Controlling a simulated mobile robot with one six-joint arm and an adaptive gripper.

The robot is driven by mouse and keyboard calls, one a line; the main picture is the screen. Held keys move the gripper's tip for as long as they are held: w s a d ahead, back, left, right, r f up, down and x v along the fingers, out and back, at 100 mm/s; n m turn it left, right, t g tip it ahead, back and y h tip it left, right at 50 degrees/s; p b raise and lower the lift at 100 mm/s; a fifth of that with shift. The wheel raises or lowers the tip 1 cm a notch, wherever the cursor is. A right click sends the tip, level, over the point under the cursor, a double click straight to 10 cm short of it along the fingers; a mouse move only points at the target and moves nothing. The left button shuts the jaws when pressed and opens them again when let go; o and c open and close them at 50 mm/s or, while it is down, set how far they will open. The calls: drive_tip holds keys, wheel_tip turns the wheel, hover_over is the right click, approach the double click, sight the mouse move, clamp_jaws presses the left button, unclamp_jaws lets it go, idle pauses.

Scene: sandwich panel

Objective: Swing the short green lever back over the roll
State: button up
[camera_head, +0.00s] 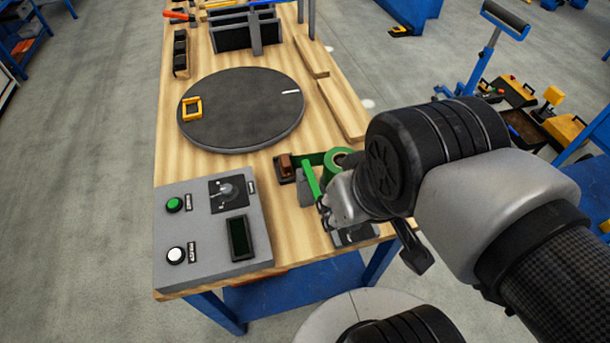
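A short green lever (311,181) stands out from a small dispenser near the right edge of the wooden workbench. The green roll (336,157) is just right of the lever and partly covered by my arm. A green strip runs left from the roll towards a brown block (285,166). My gripper (326,213) is low over the bench, just below and right of the lever's near end. My wrist hides much of it, so I cannot tell whether it touches the lever or how far its fingers are apart.
A grey control box (205,262) with green and white buttons, a knob and a screen fills the near left of the bench. A dark round turntable (243,127) with a yellow square piece (191,108) lies behind. Wooden strips (342,108) lie along the right edge.

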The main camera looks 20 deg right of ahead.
drive_tip(key=w+n+p, duration=0.1)
drive_tip(key=w+a+r+n+g+p, duration=0.1)
drive_tip(key=w+r+n+p, duration=0.1)
drive_tip(key=w+n, duration=0.1)
drive_tip(key=shift+a+r+g, duration=0.1)
drive_tip(key=shift+a+g, duration=0.15)
drive_tip(key=shift+g, duration=0.05)
drive_tip(key=c, duration=0.4)
drive_tip(key=w+a+n+p, duration=0.1)
drive_tip(key=w+a+n+g+p, duration=0.1)
drive_tip(key=w+n, duration=0.1)
drive_tip(key=w+a+n+h+p, duration=0.1)
drive_tip(key=n, duration=0.1)
drive_tip(key=shift+w+p, duration=0.35)
drive_tip(key=shift+p, duration=0.05)
clamp_jaws()
drive_tip(key=w+a+f+n+g+h+p, duration=0.1)
drive_tip(key=w+a+f+n+p, duration=0.3)
drive_tip(key=n, duration=0.4)
drive_tip(key=shift+w+a+f+n+g+h+p, duration=0.35)
drive_tip(key=shift+w+a+g, duration=0.2)
drive_tip(key=shift+a, duration=0.65)
drive_tip(key=shift+r, duration=0.1)
